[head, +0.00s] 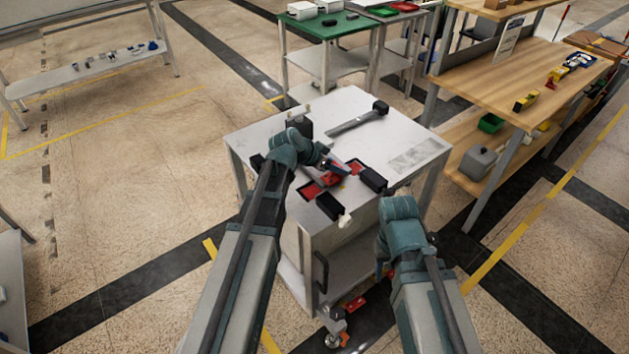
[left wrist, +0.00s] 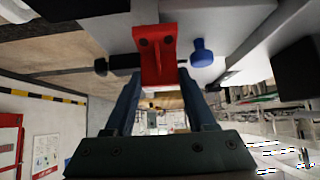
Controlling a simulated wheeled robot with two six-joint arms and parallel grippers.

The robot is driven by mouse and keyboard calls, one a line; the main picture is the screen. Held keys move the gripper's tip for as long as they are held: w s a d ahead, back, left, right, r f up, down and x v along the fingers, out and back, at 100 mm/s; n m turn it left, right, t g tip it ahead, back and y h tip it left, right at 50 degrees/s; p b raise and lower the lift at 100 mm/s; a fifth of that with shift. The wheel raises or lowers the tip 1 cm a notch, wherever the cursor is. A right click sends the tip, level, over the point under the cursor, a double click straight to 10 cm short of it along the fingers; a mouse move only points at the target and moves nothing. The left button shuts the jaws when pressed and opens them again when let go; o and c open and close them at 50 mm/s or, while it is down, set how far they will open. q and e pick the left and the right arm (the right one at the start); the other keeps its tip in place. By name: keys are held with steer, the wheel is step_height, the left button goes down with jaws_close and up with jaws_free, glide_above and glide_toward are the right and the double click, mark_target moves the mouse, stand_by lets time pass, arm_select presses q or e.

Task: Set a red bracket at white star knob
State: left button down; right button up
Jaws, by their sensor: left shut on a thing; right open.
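My left gripper (head: 337,174) is shut on a red bracket (left wrist: 155,58), an upright plate with two dark holes, held between both fingers in the left wrist view. In the head view it is above the front part of the white-topped cart (head: 272,138). A small white knob-like piece (head: 345,220) is at the cart's front edge, apart from the gripper; its star shape is too small to confirm. A blue knob (left wrist: 202,52) shows right of the bracket in the left wrist view. My right gripper (head: 384,268) is open, low beside the cart's front right side; its fingers are hardly visible.
Black blocks (head: 328,206) and (head: 373,179) stand beside red pieces (head: 308,190) on the cart's front part. A bar with a black end (head: 358,118) lies at the back. The cart's right-hand top is mostly clear. A wooden bench (head: 530,75) stands to the right.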

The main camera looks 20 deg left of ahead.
mark_target(321, 181)
arm_select(q)
steer(key=shift+s+a+f, duration=0.1)
steer(key=shift+s+a, duration=0.3)
steer(key=shift+a, duration=0.35)
steer(key=shift+s+a+f, duration=0.1)
steer(key=shift+s+a, duration=0.3)
steer(key=shift+a, duration=0.4)
steer(key=shift+s+a+f, duration=0.1)
steer(key=shift+s+a, duration=0.3)
steer(key=shift+a, duration=0.35)
steer(key=f+b, duration=0.1)
steer(key=b, duration=0.1)
steer(key=f+b, duration=0.2)
steer(key=shift+s+a+f, duration=0.15)
steer(key=shift+a+f, duration=0.1)
steer(key=shift+a, duration=0.1)
steer(key=shift+f, duration=0.15)
steer(key=c, duration=0.5)
jaws_free()
